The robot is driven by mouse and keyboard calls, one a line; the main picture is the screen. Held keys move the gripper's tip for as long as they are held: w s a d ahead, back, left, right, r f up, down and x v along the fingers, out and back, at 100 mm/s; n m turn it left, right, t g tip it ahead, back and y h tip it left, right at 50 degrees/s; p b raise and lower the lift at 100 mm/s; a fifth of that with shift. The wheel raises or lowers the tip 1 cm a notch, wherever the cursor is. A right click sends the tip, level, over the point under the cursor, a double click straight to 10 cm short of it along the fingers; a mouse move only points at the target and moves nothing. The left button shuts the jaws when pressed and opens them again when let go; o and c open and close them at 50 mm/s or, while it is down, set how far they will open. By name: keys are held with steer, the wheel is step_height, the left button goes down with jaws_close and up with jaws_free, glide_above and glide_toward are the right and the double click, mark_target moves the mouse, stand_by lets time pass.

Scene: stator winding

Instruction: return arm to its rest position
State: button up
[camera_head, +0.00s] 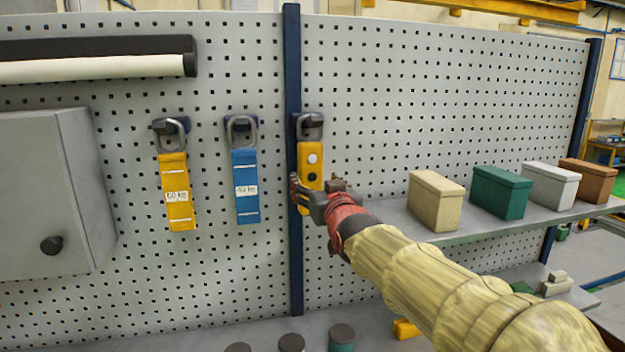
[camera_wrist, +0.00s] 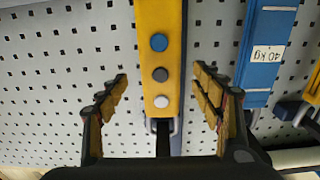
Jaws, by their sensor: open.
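My gripper (camera_head: 312,195) is in front of the pegboard, at the yellow control pendant (camera_head: 308,163) that hangs from a hook on the dark blue post. In the wrist view the gripper (camera_wrist: 160,95) is open, with one finger on each side of the yellow pendant (camera_wrist: 161,55) and visible gaps between. The pendant shows blue, dark and white buttons. In the head view the gripper covers part of its lower half. My arm, in a yellowish sleeve with a red wrist, reaches in from the lower right.
A blue strap (camera_head: 246,190) and a yellow strap (camera_head: 176,195) hang to the left. A grey cabinet (camera_head: 50,190) is at far left. A shelf (camera_head: 400,215) at right carries tan (camera_head: 436,200), green (camera_head: 501,192), white (camera_head: 549,185) and brown (camera_head: 588,180) boxes, close to my arm. Dark-topped cylinders (camera_head: 292,343) stand below.

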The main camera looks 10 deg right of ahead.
steer(key=s, duration=0.7)
steer(key=s+f+g+b, duration=0.4)
steer(key=s+f+b, duration=0.3)
steer(key=f, duration=0.9)
steer(key=s+f+g+b, duration=0.4)
steer(key=s+f+b, duration=0.3)
steer(key=s+f, duration=0.7)
steer(key=s+f+g+b, duration=0.4)
steer(key=s+f+b, duration=0.3)
steer(key=f, duration=1.3)
steer(key=s, duration=0.4)
steer(key=shift+s, duration=0.25)
